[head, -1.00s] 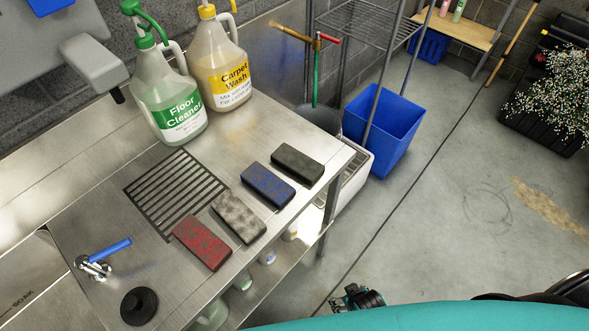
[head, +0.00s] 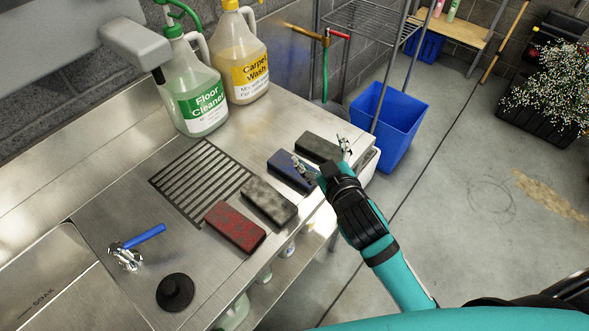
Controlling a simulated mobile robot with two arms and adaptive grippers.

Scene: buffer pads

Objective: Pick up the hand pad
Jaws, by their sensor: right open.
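Several hand pads lie in a row along the front edge of the steel counter (head: 105,211). They are a red pad (head: 235,228), a grey-white speckled pad (head: 268,200), a blue pad (head: 287,170) and a dark grey-black pad (head: 316,148). My right gripper (head: 321,156) is open at the counter's right end, its fingers spread over the blue and dark pads. It partly hides the right ends of both. I cannot tell whether it touches either pad. My left gripper is out of view.
A floor cleaner jug (head: 196,90) and a carpet wash jug (head: 240,60) stand at the back of the counter. A drain grate (head: 200,182), a blue-handled tap (head: 135,245) and a black stopper (head: 175,292) lie left of the pads. A blue bin (head: 395,125) stands beyond the counter.

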